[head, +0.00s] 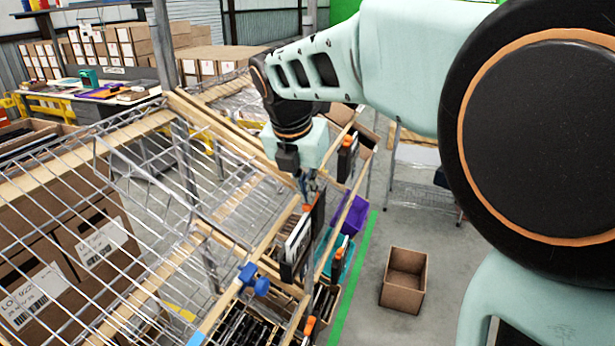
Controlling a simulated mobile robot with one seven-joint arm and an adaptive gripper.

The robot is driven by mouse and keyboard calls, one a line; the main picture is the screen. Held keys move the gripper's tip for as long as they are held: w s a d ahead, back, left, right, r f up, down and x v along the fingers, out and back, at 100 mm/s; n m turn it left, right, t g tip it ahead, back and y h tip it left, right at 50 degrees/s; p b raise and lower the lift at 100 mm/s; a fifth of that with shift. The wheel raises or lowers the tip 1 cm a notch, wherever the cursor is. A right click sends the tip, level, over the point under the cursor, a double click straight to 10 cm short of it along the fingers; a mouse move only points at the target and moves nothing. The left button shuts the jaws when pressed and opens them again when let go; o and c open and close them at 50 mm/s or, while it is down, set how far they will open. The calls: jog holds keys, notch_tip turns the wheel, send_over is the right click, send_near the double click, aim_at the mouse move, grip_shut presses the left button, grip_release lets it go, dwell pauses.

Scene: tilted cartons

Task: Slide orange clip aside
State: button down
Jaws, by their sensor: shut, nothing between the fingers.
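Other orange clips show on the rack's right side, one farther back (347,139) and one near the bottom (310,324).
The wire rack with wooden rails (262,243) fills the left and middle. Purple (352,215) and teal (334,259) bins hang at right. An empty open carton (404,281) stands on clear floor beyond a green line.

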jog(key=shift+w+d+p, duration=0.25)
jog(key=shift+w+p, duration=0.2)
jog(key=shift+w, duration=0.25)
jog(key=shift+w+d+p, duration=0.25)
jog(key=shift+w+p, duration=0.25)
jog(key=shift+w, duration=0.25)
jog(key=shift+w+d+p, duration=0.25)
jog(key=shift+w+p, duration=0.2)
jog(key=shift+w, duration=0.25)
jog(key=shift+r, duration=0.1)
jog(key=shift+s+a, duration=0.1)
